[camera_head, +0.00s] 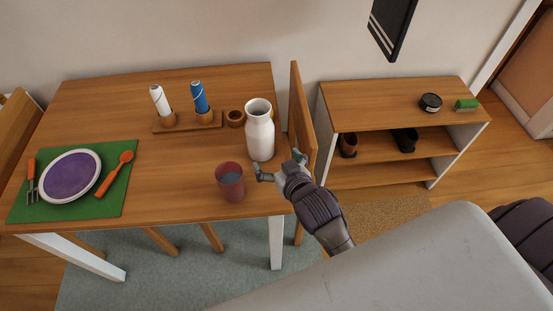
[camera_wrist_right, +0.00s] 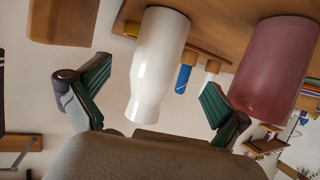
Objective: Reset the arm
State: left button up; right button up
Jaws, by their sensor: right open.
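My right gripper (camera_head: 280,164) is open and empty at the right edge of the wooden table (camera_head: 100,98). A white bottle (camera_head: 260,134) stands upright on the table just beyond its fingertips. In the right wrist view the picture is turned over, and the white bottle (camera_wrist_right: 158,60) shows between the two open green-padded fingers (camera_wrist_right: 157,90); I cannot tell whether they touch it. A dark red cup (camera_head: 230,184) stands to the left of the gripper near the table's front edge. My left gripper is not in the head view.
A chair back (camera_head: 301,110) rises close behind my right gripper. A low shelf (camera_head: 380,103) with shoes stands to the right. A wooden holder (camera_head: 190,124) with a white and a blue item is at the back. A plate (camera_head: 70,175) lies on a green placemat (camera_head: 120,190).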

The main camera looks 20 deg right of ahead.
dwell(0.5)
jog(key=s+d+f+n+g, duration=0.15)
jog(key=s+g, duration=0.35)
jog(key=s, duration=0.6)
jog(key=s+d+f+g, duration=0.2)
jog(key=s+g, duration=0.3)
jog(key=s, duration=0.5)
notch_tip(320, 180, down, 28)
jog(key=s+g, duration=0.1)
jog(key=s, duration=0.2)
jog(key=s+d+f+g, duration=0.1)
jog(key=s+d+f, duration=0.1)
jog(key=s+f, duration=1.2)
jog(key=shift+s+d+f, duration=0.2)
jog(key=shift+s+f, duration=0.2)
jog(key=shift+s, duration=0.55)
jog(key=shift+n, duration=0.25)
